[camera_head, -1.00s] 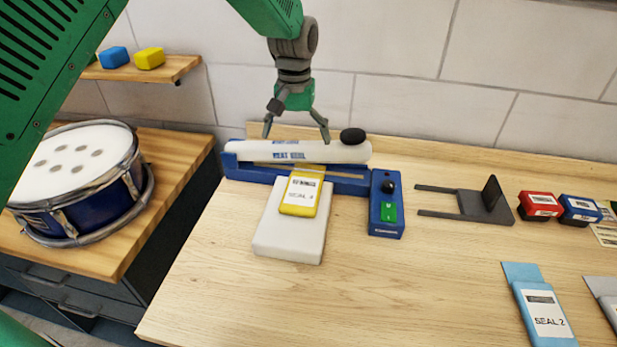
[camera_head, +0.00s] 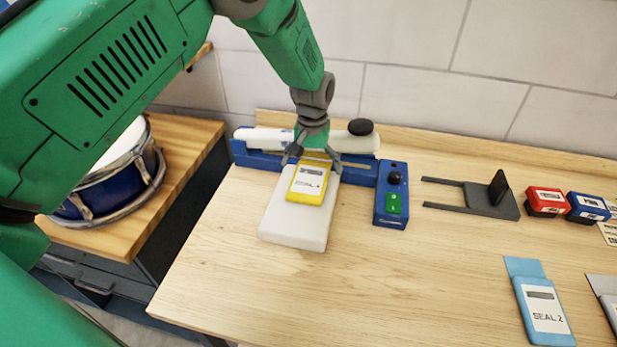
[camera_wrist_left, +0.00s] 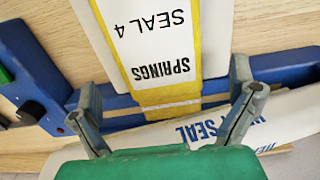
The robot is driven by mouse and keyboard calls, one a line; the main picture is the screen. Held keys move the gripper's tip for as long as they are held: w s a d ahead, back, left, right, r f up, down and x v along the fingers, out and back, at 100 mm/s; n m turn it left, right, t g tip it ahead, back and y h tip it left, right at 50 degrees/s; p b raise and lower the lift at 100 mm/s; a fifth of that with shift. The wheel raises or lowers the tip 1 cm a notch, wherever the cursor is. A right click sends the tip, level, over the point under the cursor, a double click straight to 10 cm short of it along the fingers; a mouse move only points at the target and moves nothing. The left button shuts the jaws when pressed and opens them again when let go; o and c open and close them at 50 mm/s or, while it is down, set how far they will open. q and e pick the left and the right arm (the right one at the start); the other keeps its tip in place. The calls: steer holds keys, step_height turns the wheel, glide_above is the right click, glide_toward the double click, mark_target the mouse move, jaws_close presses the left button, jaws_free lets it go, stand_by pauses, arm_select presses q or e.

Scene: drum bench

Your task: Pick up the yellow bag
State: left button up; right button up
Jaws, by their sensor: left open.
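The yellow bag (camera_head: 308,184) lies flat on a white block (camera_head: 290,232) in front of the blue heat sealer (camera_head: 258,160). Its top end reaches onto the sealer's blue base. My left gripper (camera_head: 312,163) is open above the bag's top end, with one finger on each side of it. In the left wrist view the bag (camera_wrist_left: 160,60) shows a white label reading SPRINGS SEAL 4, and its yellow end lies between the open fingers (camera_wrist_left: 165,100). I cannot tell whether the fingers touch it. My right gripper is not in view.
The sealer's white arm (camera_head: 265,139) with a black knob lies right behind my gripper. A blue control box (camera_head: 390,195) stands to the right, then a dark forked stand (camera_head: 480,198), red and blue boxes and a light blue bag (camera_head: 540,305).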

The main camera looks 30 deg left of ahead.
arm_select(q)
steer(key=shift+w+d+f, duration=0.1)
steer(key=shift+d+f, duration=0.4)
steer(key=shift+f, duration=0.4)
steer(key=shift+a+f, duration=0.1)
steer(key=shift+a, duration=0.55)
steer(key=shift+a+f, duration=0.25)
steer(key=shift+d+r, duration=0.1)
steer(key=shift+d, duration=0.65)
steer(key=shift+a, duration=0.3)
steer(key=c, duration=1.2)
steer(key=shift+a, duration=0.25)
steer(key=shift+c, duration=1)
steer(key=shift+d, duration=0.1)
